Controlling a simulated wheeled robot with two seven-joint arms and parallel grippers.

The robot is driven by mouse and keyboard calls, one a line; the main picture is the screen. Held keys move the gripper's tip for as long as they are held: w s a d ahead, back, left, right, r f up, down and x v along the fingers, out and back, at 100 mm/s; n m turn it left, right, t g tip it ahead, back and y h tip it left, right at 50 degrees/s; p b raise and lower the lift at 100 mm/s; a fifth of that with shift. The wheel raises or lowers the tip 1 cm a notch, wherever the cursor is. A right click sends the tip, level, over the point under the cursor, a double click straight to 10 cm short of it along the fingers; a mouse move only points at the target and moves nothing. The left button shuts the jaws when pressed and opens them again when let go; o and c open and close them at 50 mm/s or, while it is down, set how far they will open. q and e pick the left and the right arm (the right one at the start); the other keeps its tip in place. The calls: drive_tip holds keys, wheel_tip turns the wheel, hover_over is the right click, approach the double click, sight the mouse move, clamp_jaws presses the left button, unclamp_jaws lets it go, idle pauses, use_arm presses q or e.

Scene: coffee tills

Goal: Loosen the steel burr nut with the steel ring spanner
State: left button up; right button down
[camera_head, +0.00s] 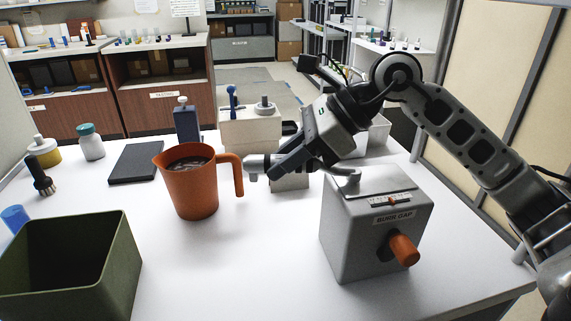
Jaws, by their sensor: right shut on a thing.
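My right gripper (268,166) is left of the box and above the table, shut on what looks like the steel ring spanner. A grey bent end of the spanner (346,173) shows over the top of the box, at its back left. The burr nut cannot be made out there, so I cannot tell whether the ring sits around it. My left gripper is out of view.
An orange jug (192,190) with dark contents stands just left of my right gripper, its handle close to the fingers. A green open bin (120,265) is at the front left. The front middle of the table is clear.

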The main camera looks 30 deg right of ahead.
drive_tip(key=w+d+m+t+h, duration=0.3)
drive_tip(key=w+d+m+h, duration=0.1)
drive_tip(key=m, duration=0.2)
drive_tip(key=shift+w+d+m+t, duration=0.15)
drive_tip(key=shift+d+m+t, duration=0.15)
drive_tip(key=shift+d+t, duration=0.1)
drive_tip(key=shift+a+f, duration=0.1)
drive_tip(key=shift+f, duration=0.1)
drive_tip(key=shift+a, duration=0.1)
drive_tip(key=s+a+n+g+y, duration=0.1)
drive_tip(key=s+a+n, duration=0.1)
drive_tip(key=n, duration=0.1)
drive_tip(key=s+a+n+g+y, duration=0.1)
drive_tip(key=a+n+g+y, duration=0.1)
drive_tip(key=shift+s+n+y, duration=0.3)
drive_tip(key=shift+s+n, duration=0.05)
drive_tip(key=shift+n, duration=0.05)
drive_tip(key=shift+w+d+m+t, duration=0.3)
drive_tip(key=shift+w+d+m, duration=0.1)
drive_tip(key=shift+w+m, duration=0.15)
drive_tip(key=c, duration=1.8)
unclamp_jaws()
clamp_jaws()
